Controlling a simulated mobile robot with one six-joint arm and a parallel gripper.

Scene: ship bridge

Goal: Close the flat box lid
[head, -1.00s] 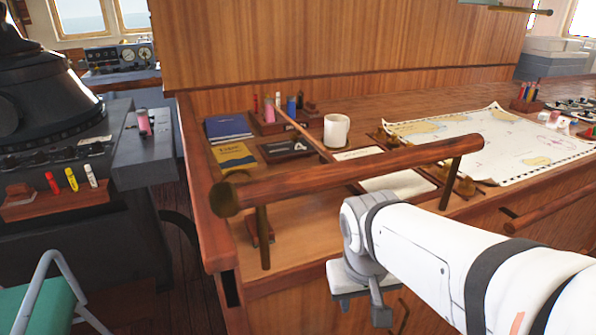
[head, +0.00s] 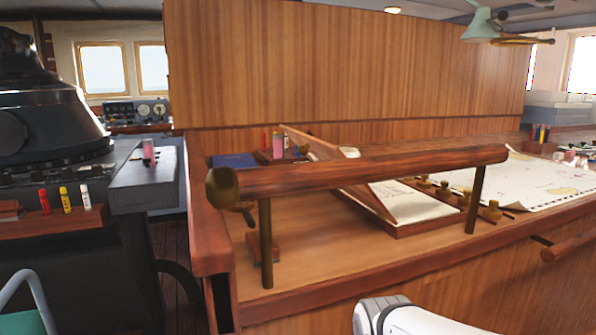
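The flat box (head: 425,229) is a shallow reddish wooden box on the desk, behind the wooden handrail. Pale paper (head: 418,201) shows inside it. Its wooden lid (head: 368,196) stands open and tilted along the box's left side, rising toward the back left. The handrail hides part of the lid and box. Only a white rounded part of my arm shows at the bottom edge. My gripper is out of the picture.
The thick handrail (head: 400,162) on metal posts (head: 266,245) runs across the desk front, before the box. Brass pieces (head: 445,190) and a chart (head: 540,180) lie to the right. A blue book (head: 233,160) lies back left. Bare desk (head: 330,240) is left of the box.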

